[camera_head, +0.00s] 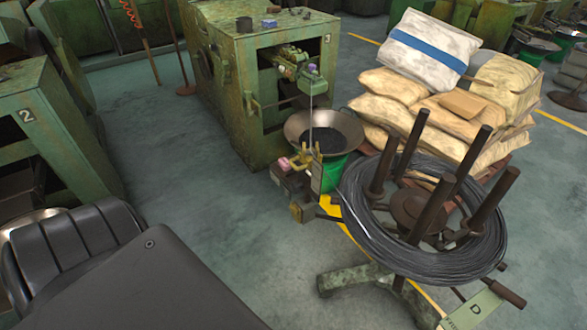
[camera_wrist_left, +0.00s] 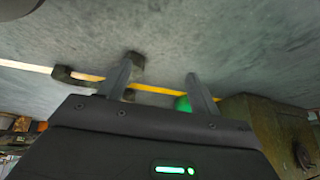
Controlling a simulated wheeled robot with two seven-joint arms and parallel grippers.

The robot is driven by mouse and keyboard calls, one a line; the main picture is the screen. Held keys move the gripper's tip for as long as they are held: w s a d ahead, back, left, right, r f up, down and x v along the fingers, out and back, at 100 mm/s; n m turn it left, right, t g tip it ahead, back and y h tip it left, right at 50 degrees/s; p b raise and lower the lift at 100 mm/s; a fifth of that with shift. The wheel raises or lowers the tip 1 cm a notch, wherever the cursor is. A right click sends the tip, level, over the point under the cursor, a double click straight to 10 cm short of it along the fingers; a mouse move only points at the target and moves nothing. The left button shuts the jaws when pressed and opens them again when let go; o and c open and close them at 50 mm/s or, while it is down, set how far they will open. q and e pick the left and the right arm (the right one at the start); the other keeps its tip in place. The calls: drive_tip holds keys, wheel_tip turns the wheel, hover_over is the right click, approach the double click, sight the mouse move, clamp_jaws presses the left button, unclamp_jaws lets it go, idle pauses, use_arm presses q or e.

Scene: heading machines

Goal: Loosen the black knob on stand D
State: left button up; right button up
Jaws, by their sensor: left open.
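Stand D carries a coil of dark wire (camera_head: 365,240) around several upright brown posts. Its green plate marked D (camera_head: 476,310) is at the lower right of the head view. A dark cylindrical knob or handle (camera_head: 509,293) sticks out beside the plate; I cannot tell for certain that it is the black knob. My left gripper (camera_wrist_left: 161,68) shows only in the left wrist view. Its two fingers are apart with nothing between them, over grey floor. The knob is not recognisable in that view. My right gripper is not in view.
A green machine (camera_head: 225,100) stands at the back centre, with a metal bowl (camera_head: 345,125) on a green base beside it. Sacks (camera_head: 395,85) are piled behind the stand. Machine 2 (camera_head: 25,150) is at the left. Floor (camera_head: 215,215) is clear between the machines.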

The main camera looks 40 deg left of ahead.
use_arm(q)
drive_tip(key=w+a+r+t+b, duration=0.25)
drive_tip(key=w+a, duration=0.35)
drive_tip(key=w, duration=0.3)
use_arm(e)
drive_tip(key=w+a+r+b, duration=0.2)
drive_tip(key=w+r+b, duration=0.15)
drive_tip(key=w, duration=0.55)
use_arm(q)
drive_tip(key=m+t+h+b, duration=0.4)
drive_tip(key=m+t+h, duration=0.1)
drive_tip(key=t, duration=0.4)
approach(293, 188)
drive_tip(key=x, duration=0.8)
drive_tip(key=shift+w+f+b, duration=0.1)
drive_tip(key=shift+w+b, duration=0.2)
drive_tip(key=shift+b, duration=0.05)
drive_tip(key=shift+w+d, duration=0.1)
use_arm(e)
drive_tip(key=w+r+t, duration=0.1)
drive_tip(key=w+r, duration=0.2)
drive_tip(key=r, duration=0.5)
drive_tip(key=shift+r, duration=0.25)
use_arm(q)
drive_tip(key=shift+c, duration=0.2)
drive_tip(key=c, duration=0.9)
